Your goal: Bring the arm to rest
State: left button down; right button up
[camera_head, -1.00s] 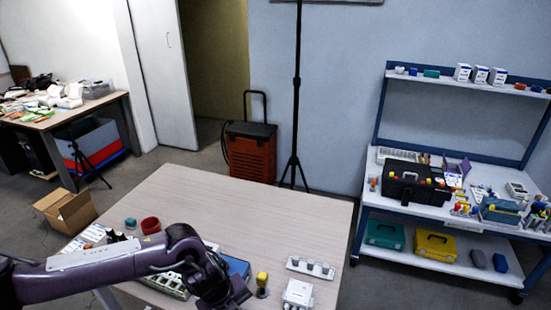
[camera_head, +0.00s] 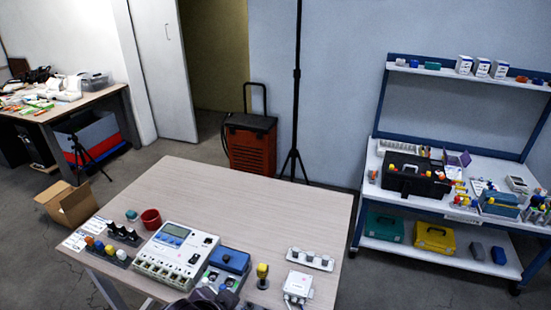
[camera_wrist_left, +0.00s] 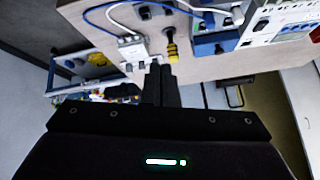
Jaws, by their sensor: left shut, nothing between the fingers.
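My left gripper (camera_wrist_left: 160,82) is shut and empty in the left wrist view, its two dark fingers side by side. In the head view only a dark part of my left arm (camera_head: 203,302) shows at the bottom edge, in front of the near side of the wooden table (camera_head: 250,195); its fingers cannot be made out there. My right gripper is in neither view.
A grey-white meter (camera_head: 177,255), blue case (camera_head: 229,261), yellow-topped tool (camera_head: 262,276), white junction box (camera_head: 297,287) and cup rack (camera_head: 311,259) stand along the table's near half. A red cup (camera_head: 151,219) stands left. The table's far half is clear.

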pick_arm(q)
jog(key=s+a+f+n+g+y, duration=0.25)
jog(key=s+a+f+n, duration=0.2)
jog(key=s+a, duration=0.55)
notch_tip(320, 180, down, 31)
jog(key=a+g, duration=0.1)
jog(key=g, duration=0.1)
jog(key=s+a+f, duration=0.1)
jog(key=s+f, duration=0.8)
jog(key=s, duration=0.1)
jog(key=s+a+f+g+b, duration=0.1)
jog(key=s+a+f, duration=0.1)
jog(key=s+f, duration=0.7)
jog(key=shift+s+a+f, duration=0.15)
jog(key=shift+s+a, duration=0.1)
jog(key=shift+s, duration=0.25)
jog(key=shift+g, duration=0.25)
